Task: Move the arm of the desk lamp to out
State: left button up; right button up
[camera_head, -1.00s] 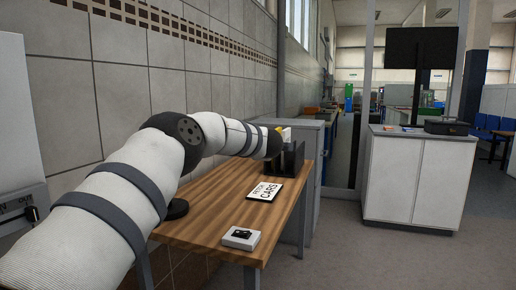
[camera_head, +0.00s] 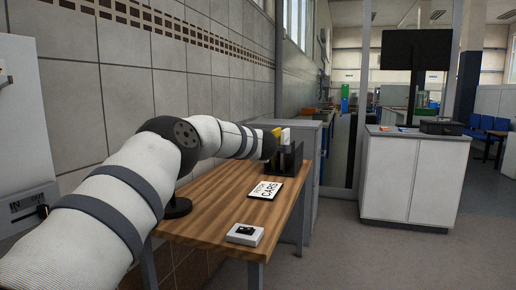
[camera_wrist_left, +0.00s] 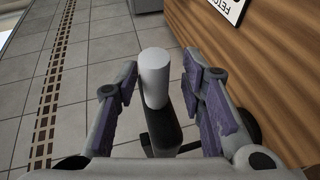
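In the left wrist view, a white cylinder (camera_wrist_left: 154,75) sits at the end of a black bar (camera_wrist_left: 168,130); these look like the lamp's head and arm. My left gripper (camera_wrist_left: 160,68) is open with its purple-padded fingers either side of them. The right finger is close to the bar; I cannot tell whether it touches. A dark round base (camera_head: 177,207) stands on the wooden table in the head view, partly behind my left arm. My arm hides the rest of the lamp and the gripper there. My right gripper is not in view.
The wooden table (camera_head: 215,205) runs along a tiled wall and holds a printed sign (camera_head: 265,190), a small white box (camera_head: 245,234) and a black holder (camera_head: 289,160). Open floor lies right.

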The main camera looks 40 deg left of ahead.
pick_arm(q)
jog(key=v, duration=1.2)
